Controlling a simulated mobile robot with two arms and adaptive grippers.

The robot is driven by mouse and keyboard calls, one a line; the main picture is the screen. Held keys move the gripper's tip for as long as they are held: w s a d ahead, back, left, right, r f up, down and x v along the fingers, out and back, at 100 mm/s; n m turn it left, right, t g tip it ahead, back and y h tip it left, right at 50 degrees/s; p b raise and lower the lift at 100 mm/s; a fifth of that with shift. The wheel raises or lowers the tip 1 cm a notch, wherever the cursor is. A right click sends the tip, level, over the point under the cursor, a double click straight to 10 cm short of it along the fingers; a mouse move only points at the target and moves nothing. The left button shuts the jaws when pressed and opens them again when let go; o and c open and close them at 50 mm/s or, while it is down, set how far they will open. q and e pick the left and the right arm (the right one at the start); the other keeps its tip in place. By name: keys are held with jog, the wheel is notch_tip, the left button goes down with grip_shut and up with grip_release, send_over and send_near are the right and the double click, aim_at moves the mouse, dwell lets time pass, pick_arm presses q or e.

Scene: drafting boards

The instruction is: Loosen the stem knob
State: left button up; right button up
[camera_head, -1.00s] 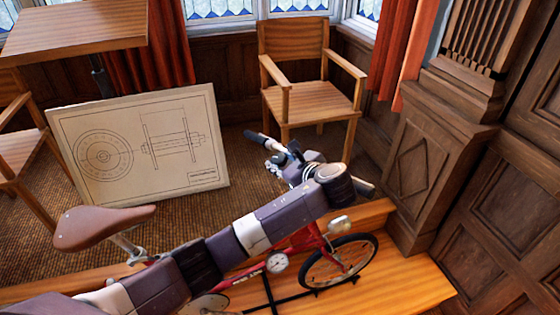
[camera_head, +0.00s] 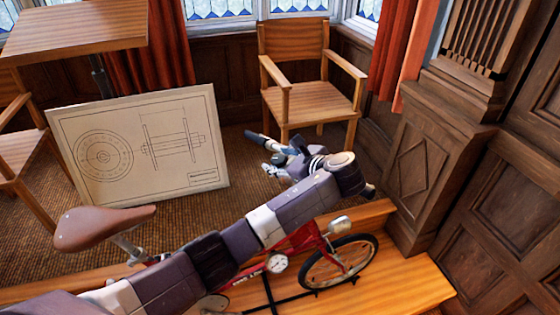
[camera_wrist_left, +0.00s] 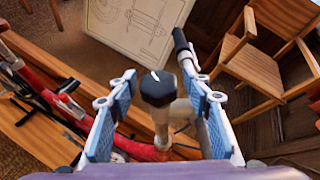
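The stem knob (camera_wrist_left: 158,88), black and faceted, sits at the top of the bicycle's pale metal stem (camera_wrist_left: 160,128) in the left wrist view. My left gripper (camera_wrist_left: 159,72) is open, with one blue-padded finger on each side of the knob. Gaps show between the pads and the knob, so I see no contact. In the head view my left gripper (camera_head: 284,158) is over the handlebar of the red bicycle (camera_head: 300,240). The knob cannot be made out there, behind my gripper and wrist. My right gripper is not in view.
The bicycle stands on a wooden platform (camera_head: 405,285). Its brown saddle (camera_head: 100,228) is beside my left arm. A drawing board (camera_head: 140,145) leans behind, with a wooden armchair (camera_head: 310,75) near the window. Dark panelling (camera_head: 500,210) closes the right side.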

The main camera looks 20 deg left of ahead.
pick_arm(q)
jog(key=shift+f, duration=0.1)
jog(key=shift+s+d, duration=0.1)
jog(key=shift+d, duration=0.1)
jog(key=v, duration=1.1)
jog(key=shift+s+r, duration=0.2)
jog(key=shift+r, duration=0.1)
